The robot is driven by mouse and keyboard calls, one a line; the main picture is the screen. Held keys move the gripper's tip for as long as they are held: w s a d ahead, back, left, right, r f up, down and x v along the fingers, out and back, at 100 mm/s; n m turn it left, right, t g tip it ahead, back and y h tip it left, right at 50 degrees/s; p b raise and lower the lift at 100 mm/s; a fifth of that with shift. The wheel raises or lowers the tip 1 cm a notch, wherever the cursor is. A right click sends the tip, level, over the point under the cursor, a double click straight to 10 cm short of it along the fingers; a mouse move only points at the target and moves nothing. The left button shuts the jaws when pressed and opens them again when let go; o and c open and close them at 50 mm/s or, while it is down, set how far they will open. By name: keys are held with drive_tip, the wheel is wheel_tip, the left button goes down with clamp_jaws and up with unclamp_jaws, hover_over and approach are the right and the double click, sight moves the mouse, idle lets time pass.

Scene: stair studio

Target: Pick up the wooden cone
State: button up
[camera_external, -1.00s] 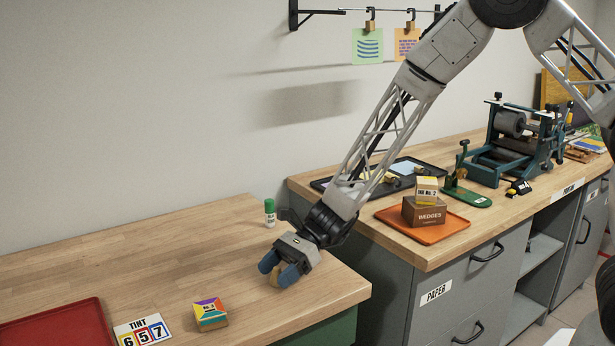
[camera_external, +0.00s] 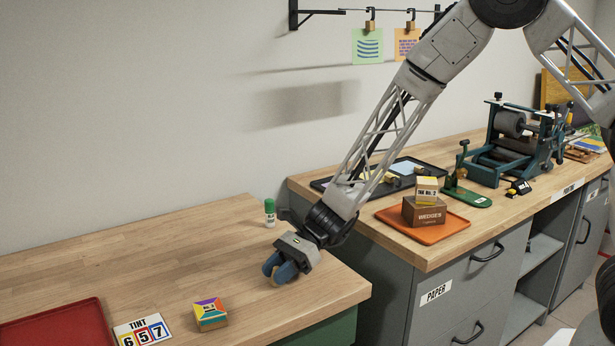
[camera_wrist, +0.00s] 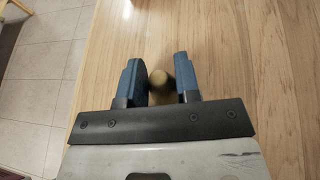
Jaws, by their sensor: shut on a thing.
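The wooden cone (camera_wrist: 161,88) is light brown and sits between the two blue fingers in the wrist view, with its rounded end showing. My gripper (camera_wrist: 158,74) is shut on it, low over the lower wooden bench. In the external view my gripper (camera_external: 277,269) is near the bench's right end, pointing down. There the fingers hide nearly all of the cone. I cannot tell whether the cone still touches the bench.
A green-capped bottle (camera_external: 270,213) stands behind my gripper. A colourful small box (camera_external: 211,314), a tint card (camera_external: 143,331) and a red tray (camera_external: 101,318) lie to the left. The higher bench with an orange tray (camera_external: 459,222) is at right. Bench around the gripper is clear.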

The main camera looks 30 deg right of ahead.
sight(277, 267)
drive_tip(key=shift+r, duration=0.15)
drive_tip(key=shift+r, duration=1.4)
drive_tip(key=shift+s+d+r, duration=0.15)
drive_tip(key=shift+s+r, duration=0.05)
drive_tip(key=shift+r, duration=0.1)
drive_tip(key=s+d+r, duration=0.1)
drive_tip(key=s+d, duration=0.8)
drive_tip(key=s, duration=0.3)
drive_tip(key=shift+d+r, duration=0.15)
drive_tip(key=shift+d, duration=0.15)
drive_tip(key=shift+s, duration=0.1)
